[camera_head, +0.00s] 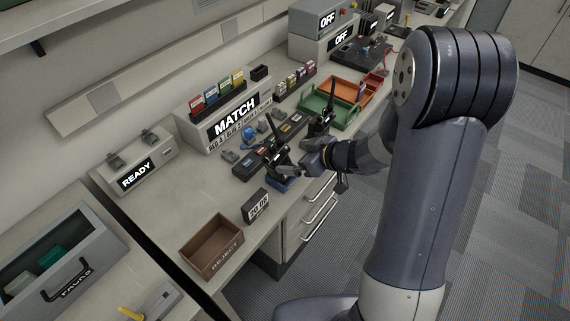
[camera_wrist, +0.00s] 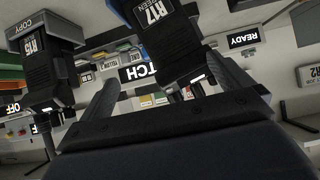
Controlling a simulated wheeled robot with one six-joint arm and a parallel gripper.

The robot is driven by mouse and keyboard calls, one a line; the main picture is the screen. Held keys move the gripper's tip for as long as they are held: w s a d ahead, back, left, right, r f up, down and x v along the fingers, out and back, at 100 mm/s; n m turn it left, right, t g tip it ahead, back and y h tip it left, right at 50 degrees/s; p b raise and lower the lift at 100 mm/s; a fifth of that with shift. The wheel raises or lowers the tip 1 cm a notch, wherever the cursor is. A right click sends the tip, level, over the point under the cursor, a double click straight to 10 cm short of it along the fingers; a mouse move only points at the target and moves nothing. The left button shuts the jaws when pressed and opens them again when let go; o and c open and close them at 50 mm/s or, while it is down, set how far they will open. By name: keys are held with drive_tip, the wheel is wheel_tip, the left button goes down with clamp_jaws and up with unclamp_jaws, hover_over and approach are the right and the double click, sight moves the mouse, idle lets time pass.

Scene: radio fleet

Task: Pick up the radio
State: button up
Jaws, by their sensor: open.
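A black handheld radio labelled R17 GREEN (camera_wrist: 165,40) hangs in the upper middle of the wrist view, which is upside down. In the head view the radio (camera_head: 281,159) stands upright on a blue base (camera_head: 284,183) at the bench's front edge. My gripper (camera_head: 299,158) is just to its right. In the wrist view my gripper (camera_wrist: 162,72) has its fingers spread, with the radio between them and closer to the right finger. Contact cannot be told. A second radio labelled R15 (camera_wrist: 48,68) sits at a stand marked COPY (camera_wrist: 45,27), outside the left finger.
A brown REJECT box (camera_head: 212,250) and a small black display (camera_head: 255,206) stand to the left. Green (camera_head: 330,110) and orange (camera_head: 354,90) trays lie to the right. The MATCH console (camera_head: 220,119) stands behind. The second radio (camera_head: 323,120) is close to my gripper.

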sight(287, 157)
drive_tip(key=shift+a+f, duration=0.25)
drive_tip(key=shift+f, duration=0.25)
drive_tip(key=x, duration=0.4)
drive_tip(key=shift+w+a+f, duration=0.1)
drive_tip(key=shift+w+a, duration=0.05)
drive_tip(key=shift+w, duration=0.05)
drive_tip(key=shift+c, duration=0.2)
drive_tip(key=c, duration=1.3)
